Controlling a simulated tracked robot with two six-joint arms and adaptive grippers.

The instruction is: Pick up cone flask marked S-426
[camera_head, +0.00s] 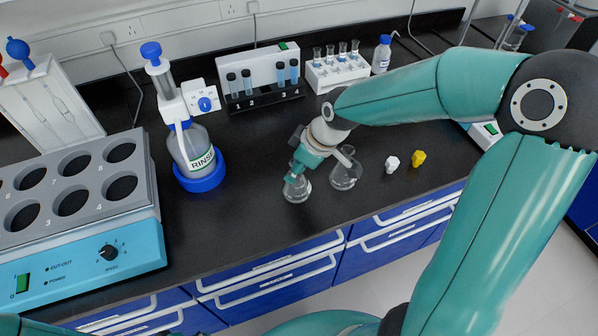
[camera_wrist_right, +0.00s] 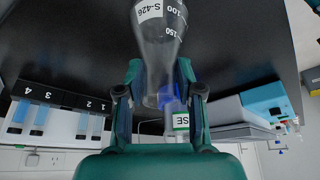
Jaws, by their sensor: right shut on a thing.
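A clear cone flask (camera_head: 297,192) stands upright near the bench's front edge, held by my right gripper (camera_head: 298,176). In the right wrist view the flask (camera_wrist_right: 158,40) shows its white S-426 label and graduations, with its neck between the two fingers of the right gripper (camera_wrist_right: 158,88). The gripper is shut on the neck. I cannot tell whether the flask's base touches the bench. A second clear cone flask (camera_head: 345,174) stands just to the right, close to the gripper and partly covered by it. My left gripper is not in view.
The RINSE bottle (camera_head: 195,152) stands left of the gripper, in a blue base. A grey block with round wells (camera_head: 75,188) fills the left. Tube racks (camera_head: 262,80) (camera_head: 338,73) stand behind. A white piece (camera_head: 392,164) and a yellow piece (camera_head: 418,158) lie to the right. The black bench (camera_head: 240,235) is clear in front.

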